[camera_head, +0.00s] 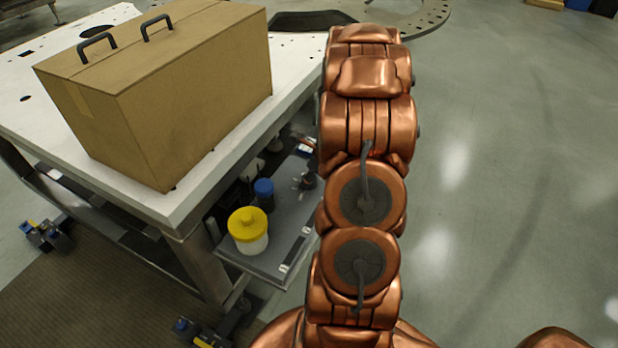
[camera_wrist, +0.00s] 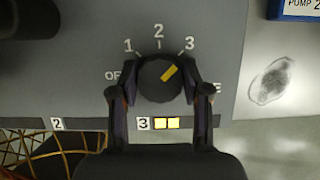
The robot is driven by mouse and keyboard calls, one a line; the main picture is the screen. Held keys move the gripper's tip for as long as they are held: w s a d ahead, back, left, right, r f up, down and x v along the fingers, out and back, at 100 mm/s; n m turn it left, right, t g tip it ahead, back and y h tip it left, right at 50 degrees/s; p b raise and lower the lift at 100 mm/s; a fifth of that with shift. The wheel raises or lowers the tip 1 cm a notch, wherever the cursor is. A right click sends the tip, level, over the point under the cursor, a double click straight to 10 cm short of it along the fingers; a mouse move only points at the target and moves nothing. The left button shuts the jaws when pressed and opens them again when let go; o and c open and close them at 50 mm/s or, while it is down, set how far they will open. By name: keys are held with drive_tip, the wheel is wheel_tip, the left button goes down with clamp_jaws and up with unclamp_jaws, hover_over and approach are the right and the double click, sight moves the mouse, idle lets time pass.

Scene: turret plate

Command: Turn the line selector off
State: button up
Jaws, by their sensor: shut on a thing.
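The line selector is a round dark knob (camera_wrist: 158,78) with a yellow pointer mark, on a grey panel (camera_wrist: 90,60) in the wrist view. Its mark slants to the upper right, toward the 3. Around it are printed OFF at left, 1, 2, 3, and a label at right of which only an E shows, the rest hidden by a finger. My gripper (camera_wrist: 156,92) has one finger on each side of the knob and is shut on it. In the head view my copper arm hides the gripper and the knob.
Another dark part (camera_wrist: 30,18) is at the upper left. In the head view, a cardboard box (camera_head: 190,100) sits on a white table (camera_head: 60,120), with a yellow-lidded tub (camera_head: 248,230) lower down.

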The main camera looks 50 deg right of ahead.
drive_tip(key=n+y+p, duration=0.1)
drive_tip(key=n, duration=0.2)
drive_tip(key=n+g+y, duration=0.1)
drive_tip(key=n, duration=0.2)
drive_tip(key=shift+f+n, duration=0.1)
drive_tip(key=shift+n, duration=0.2)
drive_tip(key=n+g+b, duration=0.1)
drive_tip(key=n+b, duration=0.1)
drive_tip(key=n, duration=0.1)
drive_tip(key=n+g+y+b, duration=0.1)
drive_tip(key=n, duration=0.2)
drive_tip(key=shift+f+g+b, duration=0.1)
drive_tip(key=shift+g+b, duration=0.2)
drive_tip(key=shift+b, duration=0.1)
drive_tip(key=n+b, duration=0.1)
drive_tip(key=n, duration=0.1)
drive_tip(key=n+g+b, duration=0.1)
drive_tip(key=n, duration=0.1)
drive_tip(key=shift+n+g+b, duration=0.3)
drive_tip(key=shift+n+b, duration=0.1)
drive_tip(key=n+g+b, duration=0.1)
drive_tip(key=n, duration=0.1)
drive_tip(key=shift+n, duration=0.4)
drive_tip(key=n+g+h+b, duration=0.1)
drive_tip(key=n+b, duration=0.1)
drive_tip(key=n, duration=0.1)
drive_tip(key=shift+n+g+h+b, duration=0.35)
drive_tip(key=shift+n+g+h, duration=0.15)
drive_tip(key=shift+n, duration=1.3)
drive_tip(key=shift+s, duration=0.1)
